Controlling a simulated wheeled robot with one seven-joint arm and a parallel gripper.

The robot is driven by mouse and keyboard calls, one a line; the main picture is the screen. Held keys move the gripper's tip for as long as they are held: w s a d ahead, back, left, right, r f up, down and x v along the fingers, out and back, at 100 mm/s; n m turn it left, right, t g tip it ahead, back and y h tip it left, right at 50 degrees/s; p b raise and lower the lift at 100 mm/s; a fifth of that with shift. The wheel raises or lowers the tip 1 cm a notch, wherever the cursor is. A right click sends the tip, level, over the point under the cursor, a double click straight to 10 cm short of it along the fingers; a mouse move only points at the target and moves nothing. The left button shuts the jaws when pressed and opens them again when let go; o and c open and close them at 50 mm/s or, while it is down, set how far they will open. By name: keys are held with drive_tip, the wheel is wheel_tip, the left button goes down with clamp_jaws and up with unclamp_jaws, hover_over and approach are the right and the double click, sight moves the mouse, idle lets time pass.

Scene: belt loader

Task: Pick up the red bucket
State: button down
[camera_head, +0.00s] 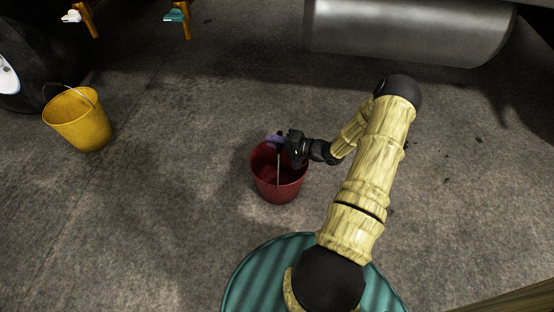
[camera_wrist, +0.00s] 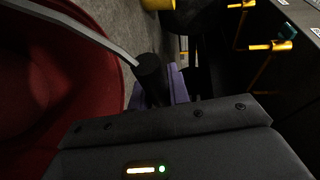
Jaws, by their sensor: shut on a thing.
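The red bucket (camera_head: 279,188) stands upright in the middle of the head view, and its red wall (camera_wrist: 104,28) fills the left of the wrist view. Its thin grey handle (camera_wrist: 82,32) rises to a dark grip (camera_wrist: 149,70). My gripper (camera_head: 274,138) is over the far rim of the bucket, with purple fingers (camera_wrist: 176,88) shut at the handle's grip. The exact contact is partly hidden by the gripper body. I cannot tell whether the bucket's bottom touches the floor.
A yellow bucket (camera_head: 78,122) stands on the floor at the left. A large grey metal cylinder (camera_head: 408,30) lies along the top right. Orange brackets (camera_head: 183,22) show at the top left. The grey floor around the red bucket is clear.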

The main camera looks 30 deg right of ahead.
wheel_tip(320, 180, up, 10)
drive_tip(key=p, duration=0.6)
idle(0.4)
